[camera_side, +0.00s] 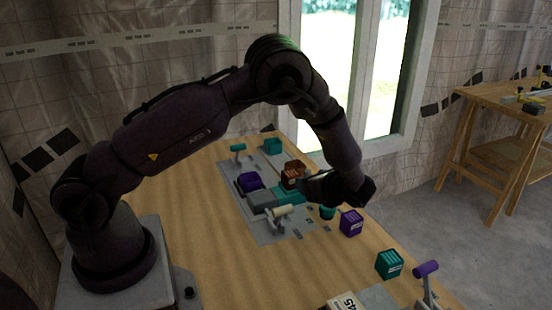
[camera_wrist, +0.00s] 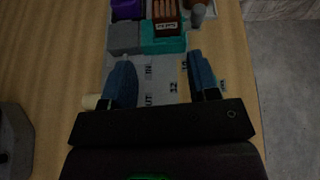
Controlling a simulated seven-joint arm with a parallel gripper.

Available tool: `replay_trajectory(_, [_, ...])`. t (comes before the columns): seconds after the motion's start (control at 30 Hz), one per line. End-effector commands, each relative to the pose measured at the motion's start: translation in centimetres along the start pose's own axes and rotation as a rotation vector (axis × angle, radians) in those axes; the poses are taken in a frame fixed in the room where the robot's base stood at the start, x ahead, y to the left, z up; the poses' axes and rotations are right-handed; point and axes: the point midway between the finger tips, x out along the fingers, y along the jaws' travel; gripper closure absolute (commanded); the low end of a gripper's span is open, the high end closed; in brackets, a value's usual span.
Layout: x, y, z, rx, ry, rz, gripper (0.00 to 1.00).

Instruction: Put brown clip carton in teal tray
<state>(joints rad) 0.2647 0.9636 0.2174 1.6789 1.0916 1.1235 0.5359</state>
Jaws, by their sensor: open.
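The brown clip carton (camera_wrist: 166,14), with dark stripes and a white label, stands at the teal tray (camera_wrist: 163,40) in the wrist view. It appears to be in the tray, but its base is partly hidden. In the side view the carton (camera_side: 290,179) shows behind my gripper, above the teal tray (camera_side: 287,195). My gripper (camera_wrist: 162,75) is open with nothing between its blue fingers. It is on the near side of the tray, apart from the carton. In the side view my wrist partly hides the fingers.
A grey tray (camera_wrist: 123,37) and a purple box (camera_wrist: 127,9) are left of the teal tray. A purple carton (camera_side: 351,222) and a teal carton (camera_side: 389,264) stand on the wooden table. A purple-topped lever (camera_side: 426,269) rises at the near edge. The table's left is clear.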

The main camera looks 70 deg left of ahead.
Motion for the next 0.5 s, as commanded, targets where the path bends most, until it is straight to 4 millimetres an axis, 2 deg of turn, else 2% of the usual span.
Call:
replay_trajectory(0.03, [-0.8, 0.3, 1.5, -0.068, 0.042, 0.02, 0.45])
replay_trajectory(0.17, [-3.3, 2.2, 5.4, -0.288, 0.192, 0.097, 0.45])
replay_trajectory(0.3, [-6.3, 5.2, 9.3, -0.542, 0.373, 0.186, 0.45])
replay_trajectory(0.5, [-10.7, 10.0, 13.6, -0.882, 0.626, 0.303, 0.45])
